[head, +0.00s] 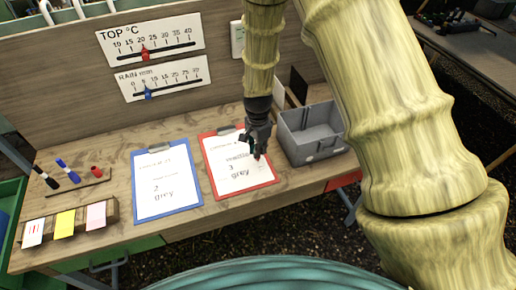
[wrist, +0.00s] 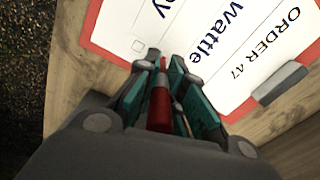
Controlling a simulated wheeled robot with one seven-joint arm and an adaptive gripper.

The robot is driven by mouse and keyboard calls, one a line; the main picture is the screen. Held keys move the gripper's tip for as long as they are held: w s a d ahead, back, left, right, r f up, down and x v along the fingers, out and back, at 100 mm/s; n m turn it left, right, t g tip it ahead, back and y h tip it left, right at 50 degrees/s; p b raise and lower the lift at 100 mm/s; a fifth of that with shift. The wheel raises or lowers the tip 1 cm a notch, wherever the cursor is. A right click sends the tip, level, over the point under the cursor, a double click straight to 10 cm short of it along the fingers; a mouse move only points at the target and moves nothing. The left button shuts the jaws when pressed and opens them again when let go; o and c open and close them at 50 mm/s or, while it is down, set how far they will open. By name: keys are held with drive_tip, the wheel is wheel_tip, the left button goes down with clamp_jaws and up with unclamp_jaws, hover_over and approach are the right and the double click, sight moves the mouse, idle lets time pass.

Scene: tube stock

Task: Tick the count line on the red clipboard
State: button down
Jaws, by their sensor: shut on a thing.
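The red clipboard (head: 247,190) lies on the bench, its white sheet reading "wattle", "3" and "grey" in the head view. In the wrist view its red edge (wrist: 92,20) frames a sheet headed "ORDER 47", with a small empty box (wrist: 138,45) near the fingertips. My gripper (head: 258,146) is over the right part of this clipboard. It is shut on a red marker (wrist: 160,108), which lies between the teal finger pads and points toward the sheet. I cannot tell whether its tip touches the paper. The fingers hide part of the sheet.
A blue clipboard (head: 167,213) lies left of the red one. A grey bin (head: 310,145) stands close on the right. A pen rest (head: 80,186) holds a black marker (head: 45,177), a blue marker (head: 67,171) and a short red piece (head: 96,171). Cards stand in a wooden holder (head: 72,238).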

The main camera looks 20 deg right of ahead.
drive_tip(key=shift+w+d, duration=0.35)
drive_tip(key=shift+w, duration=0.2)
drive_tip(key=shift+r+p, duration=0.1)
drive_tip(key=shift+p, duration=0.2)
idle(0.8)
drive_tip(key=shift+r+p, duration=1.05)
drive_tip(key=shift+r, duration=0.4)
